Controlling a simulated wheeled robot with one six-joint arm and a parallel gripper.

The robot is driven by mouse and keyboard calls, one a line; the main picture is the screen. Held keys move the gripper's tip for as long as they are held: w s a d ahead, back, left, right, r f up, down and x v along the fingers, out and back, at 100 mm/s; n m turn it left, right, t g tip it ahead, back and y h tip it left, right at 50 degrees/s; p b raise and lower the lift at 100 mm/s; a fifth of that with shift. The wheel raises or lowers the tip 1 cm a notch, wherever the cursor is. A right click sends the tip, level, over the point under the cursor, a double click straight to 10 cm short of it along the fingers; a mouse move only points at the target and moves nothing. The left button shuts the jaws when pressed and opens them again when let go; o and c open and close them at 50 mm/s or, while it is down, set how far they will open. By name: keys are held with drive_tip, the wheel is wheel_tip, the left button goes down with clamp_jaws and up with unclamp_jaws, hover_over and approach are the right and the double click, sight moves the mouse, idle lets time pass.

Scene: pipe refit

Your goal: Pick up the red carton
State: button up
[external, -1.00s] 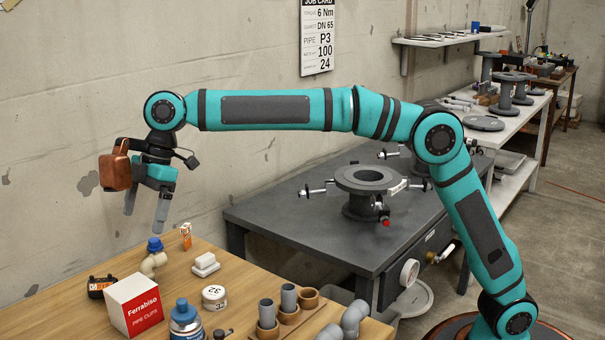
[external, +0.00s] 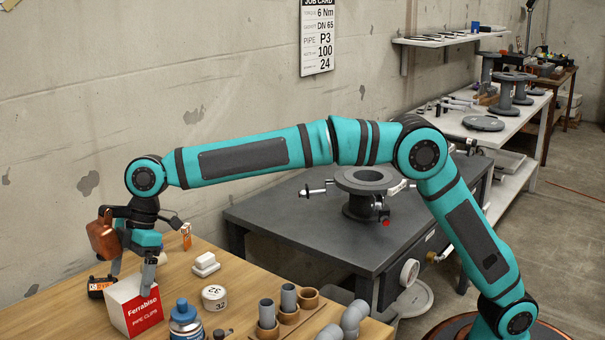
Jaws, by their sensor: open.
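The red carton (external: 143,318) is a red and white box lettered "Ferrabiso PIPE CLIPS". It stands upright on the wooden table at the lower left of the external view. My gripper (external: 132,277) points down at the carton's top, with its grey fingers apart. One finger shows in front of the carton's upper right edge and the other near its upper left back edge. Whether the fingers touch the carton cannot be told. The gripper hides part of the carton's top.
Grey pipes in wooden cups (external: 288,300) stand to the right.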

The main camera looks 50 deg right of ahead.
sight(131, 287)
drive_tip(key=shift+s+x, duration=0.2)
drive_tip(key=shift+x, duration=2.45)
drive_tip(key=shift+d+f, duration=0.1)
drive_tip(key=shift+f, duration=0.2)
drive_tip(key=shift+c, duration=0.4)
drive_tip(key=c, duration=1.2)
drive_tip(key=shift+r, duration=0.1)
